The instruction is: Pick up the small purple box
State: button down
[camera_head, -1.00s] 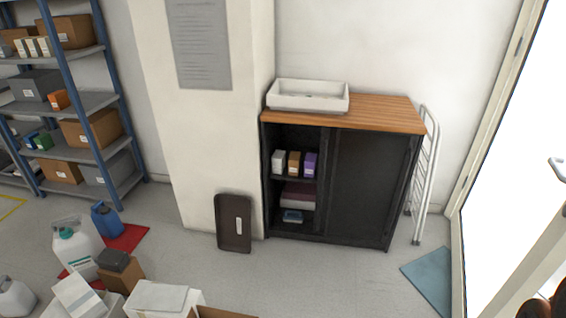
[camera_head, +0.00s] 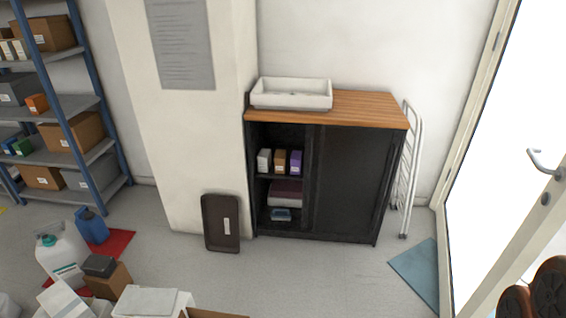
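The small purple box (camera_head: 296,161) stands upright on the upper shelf inside the open left half of the black cabinet (camera_head: 346,182). It is the rightmost in a row, beside a brown-orange box (camera_head: 280,161) and a white box (camera_head: 264,160). The cabinet's right half is covered by a dark sliding door. My gripper is not in view.
White containers and cardboard boxes (camera_head: 150,301) clutter the floor at lower left. A dark tray (camera_head: 221,222) leans on the pillar left of the cabinet. A folded white rack (camera_head: 405,170) stands at its right. Floor in front of the cabinet looks clear.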

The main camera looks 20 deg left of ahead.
aim_at(296, 157)
jog(key=u, duration=0.6)
jog(key=i, duration=2.55)
jog(key=u, duration=2.65)
